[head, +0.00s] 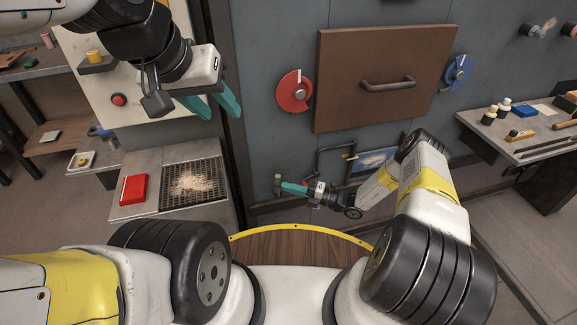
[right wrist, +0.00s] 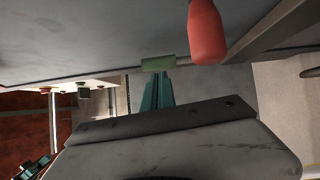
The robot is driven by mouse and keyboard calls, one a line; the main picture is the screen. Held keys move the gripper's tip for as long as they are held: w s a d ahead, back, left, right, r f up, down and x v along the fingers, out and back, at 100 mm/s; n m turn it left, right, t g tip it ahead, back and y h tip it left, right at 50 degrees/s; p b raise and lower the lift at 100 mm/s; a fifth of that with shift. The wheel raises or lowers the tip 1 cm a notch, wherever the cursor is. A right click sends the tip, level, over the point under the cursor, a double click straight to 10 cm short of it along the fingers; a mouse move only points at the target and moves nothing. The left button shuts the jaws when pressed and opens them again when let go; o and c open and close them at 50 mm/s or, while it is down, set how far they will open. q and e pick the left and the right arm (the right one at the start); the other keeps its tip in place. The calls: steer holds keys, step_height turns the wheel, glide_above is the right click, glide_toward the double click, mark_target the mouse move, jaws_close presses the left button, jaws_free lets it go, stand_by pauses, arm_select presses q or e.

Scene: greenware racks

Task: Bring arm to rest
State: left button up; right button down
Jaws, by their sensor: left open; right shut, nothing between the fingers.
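My left gripper (head: 211,106) is at the upper left in the head view. Its teal fingers are apart, with nothing between them, in front of the pale panel and the dark wall edge. My right gripper (head: 290,187) is low in front of the grey wall, pointing left, its teal fingers shut together and empty. The shut fingers also show in the right wrist view (right wrist: 157,92). A small pale green piece (right wrist: 158,63) is at or just beyond their tips. I cannot tell whether they touch it.
A brown door (head: 345,90) with a handle sits between a red dial (head: 294,91) and a blue dial (head: 457,73). A shelf with tools (head: 500,150) is at right. A grate (head: 190,184) and a red box (head: 133,189) are at left. A red handle (right wrist: 206,35) hangs near the right fingers.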

steer(key=v, duration=0.7)
steer(key=s+d+r+n+g+h, duration=0.15)
steer(key=r+n+g+h, duration=0.25)
steer(key=r+n, duration=0.9)
steer(key=s+d+r+n+g+h, duration=0.1)
steer(key=s+r+n+g+h, duration=0.25)
steer(key=r+n, duration=0.9)
steer(key=s+d+r+n+t+h, duration=0.3)
steer(key=s+r+n, duration=0.3)
steer(key=s+r, duration=0.3)
steer(key=s+d+r+n+t+h, duration=0.4)
steer(key=s+r+n, duration=0.3)
steer(key=r, duration=0.8)
steer(key=s+t+h, duration=0.1)
steer(key=s, duration=0.2)
steer(key=shift+d, duration=0.35)
steer(key=shift+t, duration=0.25)
